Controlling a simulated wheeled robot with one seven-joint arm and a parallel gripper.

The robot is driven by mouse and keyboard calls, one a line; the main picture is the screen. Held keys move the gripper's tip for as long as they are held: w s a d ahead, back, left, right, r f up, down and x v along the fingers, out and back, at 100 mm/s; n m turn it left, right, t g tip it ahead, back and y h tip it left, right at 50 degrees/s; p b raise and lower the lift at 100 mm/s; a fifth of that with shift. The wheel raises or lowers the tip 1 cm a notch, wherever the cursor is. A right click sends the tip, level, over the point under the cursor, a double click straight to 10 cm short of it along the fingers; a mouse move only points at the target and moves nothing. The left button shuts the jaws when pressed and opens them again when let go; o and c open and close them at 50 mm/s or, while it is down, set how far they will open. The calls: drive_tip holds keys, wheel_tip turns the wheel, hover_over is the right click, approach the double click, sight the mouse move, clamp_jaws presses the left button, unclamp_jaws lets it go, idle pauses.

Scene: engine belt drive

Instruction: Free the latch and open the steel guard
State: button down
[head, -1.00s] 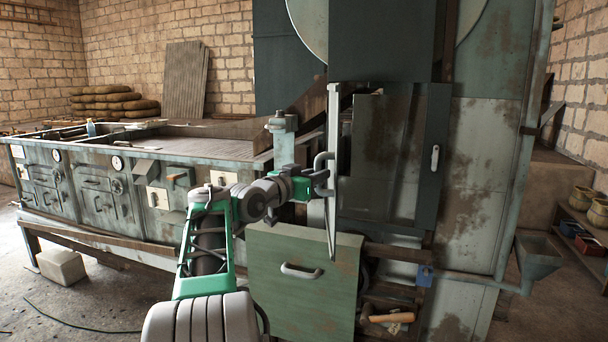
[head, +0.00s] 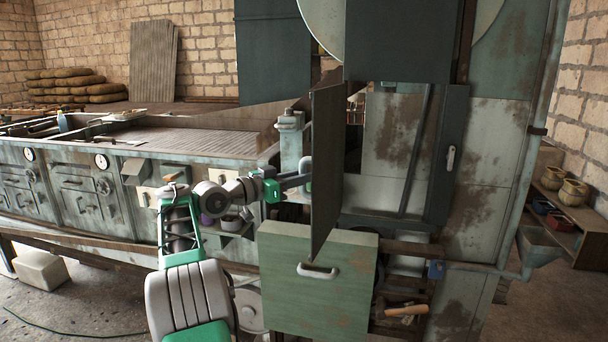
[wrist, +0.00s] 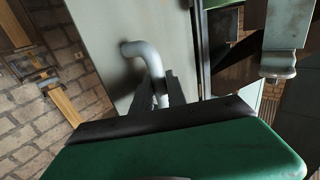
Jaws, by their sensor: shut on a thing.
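The steel guard (head: 326,172) stands swung out from the tall machine, nearly edge-on in the head view, with its dark inner face showing. My gripper (head: 303,180) is at its left side. In the wrist view, the bent grey handle (wrist: 146,56) is fixed to the guard's pale outer face (wrist: 105,28), and my gripper (wrist: 160,92) is shut on the handle's near leg. The gripped part is partly hidden by the fingers. A pale upright handle (head: 451,158) sits on the dark green post beside the opening; I cannot tell whether it is the latch.
A green box front with a handle (head: 320,285) stands low below the guard. A long bench (head: 130,175) with dials runs to the left. A wooden-handled tool (head: 406,310) lies on the lower shelf at right. Pots (head: 573,192) stand on the right shelf.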

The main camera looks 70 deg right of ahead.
drive_tip(key=c, duration=1.3)
unclamp_jaws()
